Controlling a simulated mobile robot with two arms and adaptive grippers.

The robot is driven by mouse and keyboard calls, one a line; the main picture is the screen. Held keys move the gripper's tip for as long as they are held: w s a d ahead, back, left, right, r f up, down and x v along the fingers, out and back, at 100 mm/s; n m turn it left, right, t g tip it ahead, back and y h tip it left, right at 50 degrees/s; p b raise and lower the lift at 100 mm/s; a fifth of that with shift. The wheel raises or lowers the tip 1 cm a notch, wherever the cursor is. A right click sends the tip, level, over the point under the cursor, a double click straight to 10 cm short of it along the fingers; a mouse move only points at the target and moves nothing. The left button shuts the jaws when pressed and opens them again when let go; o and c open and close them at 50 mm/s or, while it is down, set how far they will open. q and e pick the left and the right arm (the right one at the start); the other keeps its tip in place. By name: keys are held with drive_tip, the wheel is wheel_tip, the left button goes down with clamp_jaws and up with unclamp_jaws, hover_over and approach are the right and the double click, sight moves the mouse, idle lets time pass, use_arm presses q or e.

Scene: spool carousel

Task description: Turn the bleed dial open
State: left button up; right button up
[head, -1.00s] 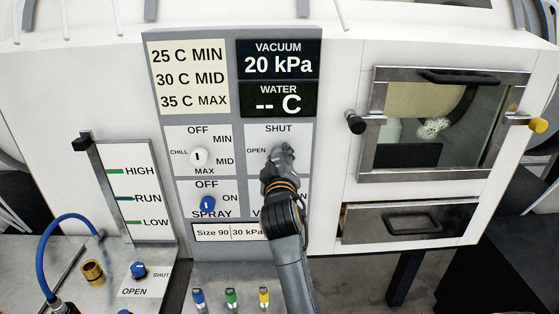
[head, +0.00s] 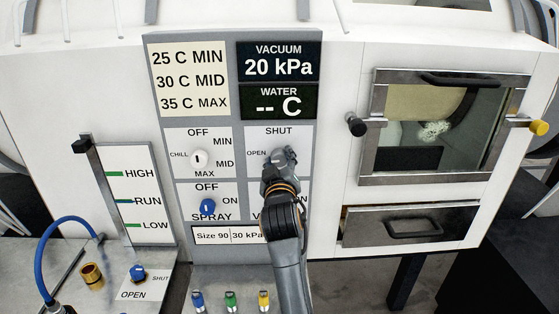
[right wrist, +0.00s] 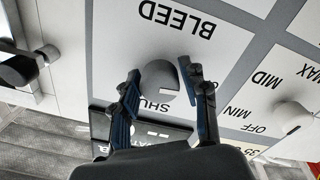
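The bleed dial (right wrist: 159,78) is a round grey knob on a white panel square marked BLEED, SHUT and OPEN. The right wrist view shows it upside down, with a pale mark on the side facing SHUT. My right gripper (right wrist: 160,72) is open, with one dark finger on each side of the dial. Small gaps seem to separate the fingers from it; I cannot tell whether either touches. In the head view my right gripper (head: 280,160) is in front of the panel and covers most of the dial and the BLEED square's lower part. My left gripper is not in view.
The chill knob (head: 199,159) and blue spray knob (head: 207,207) are left of my right gripper. The vacuum display (head: 278,60) above reads 20 kPa. A glazed door (head: 372,120) and a drawer (head: 411,226) are at right. Colored fittings (head: 231,299) stand below the panel.

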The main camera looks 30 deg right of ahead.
sight(279, 119)
drive_tip(key=shift+o, duration=0.8)
drive_tip(key=shift+r, duration=0.3)
wheel_tip(279, 119, up, 10)
drive_tip(key=shift+f, duration=0.25)
drive_tip(key=shift+f, duration=0.1)
